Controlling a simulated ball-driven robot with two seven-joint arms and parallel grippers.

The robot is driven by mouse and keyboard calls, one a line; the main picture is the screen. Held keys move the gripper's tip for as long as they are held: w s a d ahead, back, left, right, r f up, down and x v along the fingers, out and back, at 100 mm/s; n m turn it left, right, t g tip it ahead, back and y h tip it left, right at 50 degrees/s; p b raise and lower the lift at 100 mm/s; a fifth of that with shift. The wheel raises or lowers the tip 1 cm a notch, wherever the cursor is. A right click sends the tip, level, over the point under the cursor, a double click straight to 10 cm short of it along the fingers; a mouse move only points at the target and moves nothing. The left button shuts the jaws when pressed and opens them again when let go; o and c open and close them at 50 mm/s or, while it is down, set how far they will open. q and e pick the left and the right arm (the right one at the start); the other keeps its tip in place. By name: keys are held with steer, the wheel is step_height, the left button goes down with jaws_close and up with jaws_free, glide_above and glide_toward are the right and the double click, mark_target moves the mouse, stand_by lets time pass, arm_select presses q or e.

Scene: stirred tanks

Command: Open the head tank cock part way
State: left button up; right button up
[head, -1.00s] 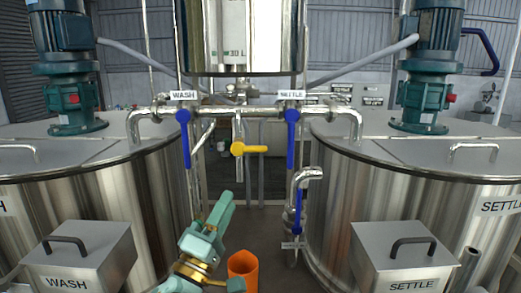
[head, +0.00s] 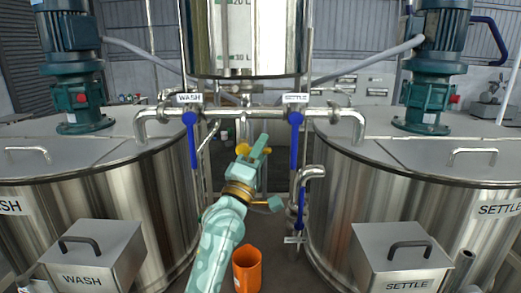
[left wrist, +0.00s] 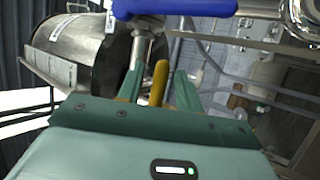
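The head tank cock has a yellow lever handle (head: 243,149), seen below the pipe in the middle of the head view and partly hidden by my gripper. My left gripper (head: 256,152) is at this handle. In the left wrist view the yellow handle (left wrist: 159,82) stands between the two green fingers (left wrist: 159,90), with a visible gap on each side, so the gripper is open around it. The steel head tank (head: 270,40) hangs above. My right gripper is in neither view.
Blue handles marked WASH (head: 193,140) and SETTLE (head: 294,140) hang on either side of the cock. Another blue handle (head: 301,208) is lower right. An orange bucket (head: 247,270) stands below. Large steel tanks flank the gap, wash left (head: 110,200) and settle right (head: 400,190).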

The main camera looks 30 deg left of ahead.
arm_select(q)
jaws_close()
steer(key=shift+m+h+p, duration=0.3)
steer(key=shift+p, duration=0.1)
steer(key=m+h+p, duration=0.1)
steer(key=p, duration=0.1)
steer(key=m+g+h+p, duration=0.1)
steer(key=m+p, duration=0.1)
steer(key=m+g+p, duration=0.1)
steer(key=p, duration=0.1)
steer(key=shift+s+a+f+m+h, duration=0.15)
steer(key=shift+f+m+h, duration=0.15)
steer(key=shift+m+h, duration=0.1)
steer(key=shift+f+m+g+h+p, duration=0.35)
steer(key=shift+m+p, duration=0.25)
steer(key=shift+p, duration=0.2)
steer(key=shift+f, duration=0.2)
jaws_free()
